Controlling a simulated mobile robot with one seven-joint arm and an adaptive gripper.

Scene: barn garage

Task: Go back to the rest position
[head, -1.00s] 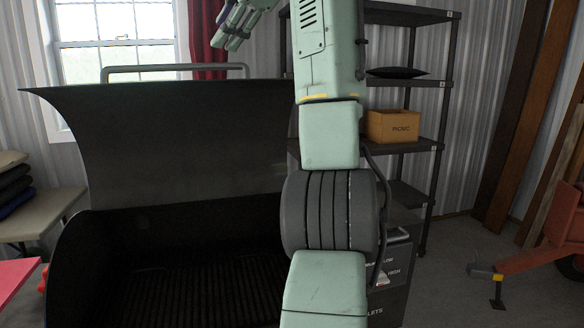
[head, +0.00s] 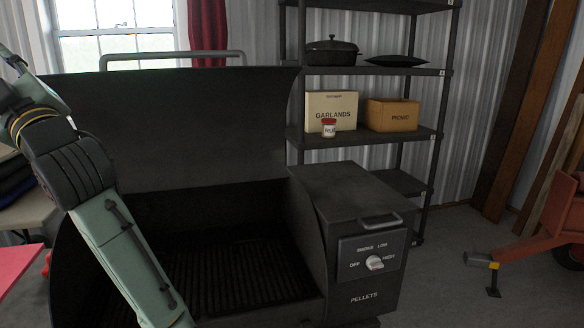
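My arm (head: 95,190) rises from the bottom of the head view and leans to the upper left, in front of the left part of the grill. Its far end reaches the left edge of the picture. My gripper is not visible in the head view now, so whether it is open or holds anything cannot be seen.
A black pellet grill (head: 170,120) stands ahead with its lid raised and its grate (head: 230,270) bare.

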